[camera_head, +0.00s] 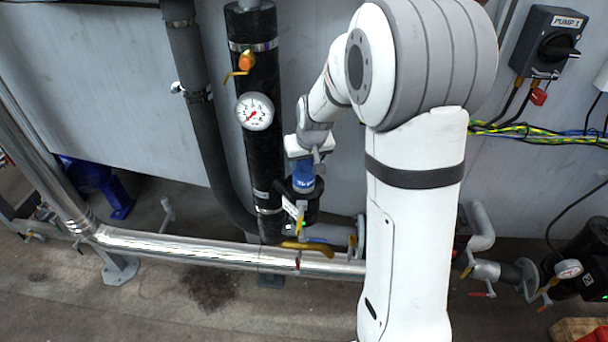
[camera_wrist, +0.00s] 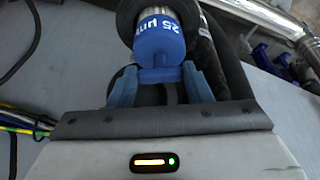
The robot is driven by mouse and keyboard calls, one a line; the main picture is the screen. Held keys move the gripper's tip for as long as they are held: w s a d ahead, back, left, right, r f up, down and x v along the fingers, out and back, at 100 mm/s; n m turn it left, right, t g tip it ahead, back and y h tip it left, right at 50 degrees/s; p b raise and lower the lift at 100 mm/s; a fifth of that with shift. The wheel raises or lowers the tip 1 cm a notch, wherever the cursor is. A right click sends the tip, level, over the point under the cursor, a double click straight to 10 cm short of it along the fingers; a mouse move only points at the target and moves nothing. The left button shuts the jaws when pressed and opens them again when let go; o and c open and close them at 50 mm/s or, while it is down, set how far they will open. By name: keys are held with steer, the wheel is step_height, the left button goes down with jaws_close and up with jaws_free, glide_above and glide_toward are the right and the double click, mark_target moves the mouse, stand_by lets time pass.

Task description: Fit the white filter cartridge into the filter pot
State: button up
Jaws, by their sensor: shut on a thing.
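The filter cartridge shows its blue end cap (camera_wrist: 158,45), marked "25 µm", and a short pale part beyond it in the wrist view. The blue cap (camera_head: 303,176) also shows in the head view, above the black filter pot (camera_head: 313,208). In the wrist view a black ring, apparently the pot's rim (camera_wrist: 126,18), lies around or behind the pale part; I cannot tell how deep the cartridge sits. My gripper (camera_wrist: 160,76) is shut on the blue cap's narrow tab. In the head view my gripper (camera_head: 306,153) is directly above the cap.
A black vertical pipe with a pressure gauge (camera_head: 255,111) and an orange-handled valve (camera_head: 245,63) stands just left of the pot. A shiny horizontal pipe (camera_head: 200,248) runs below. A yellow lever (camera_head: 307,246) is under the pot. A pump switch (camera_head: 548,42) is at upper right.

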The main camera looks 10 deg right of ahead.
mark_target(305, 173)
steer(key=shift+f, duration=2.65)
steer(key=o, duration=1.4)
steer(key=shift+s+r, duration=0.1)
steer(key=shift+r, duration=0.55)
steer(key=v, duration=1.1)
steer(key=s+r+g, duration=0.1)
steer(key=s+r, duration=0.1)
steer(key=s, duration=2.1)
steer(key=shift+s+r+m+b, duration=0.35)
steer(key=shift+s+r+m, duration=0.05)
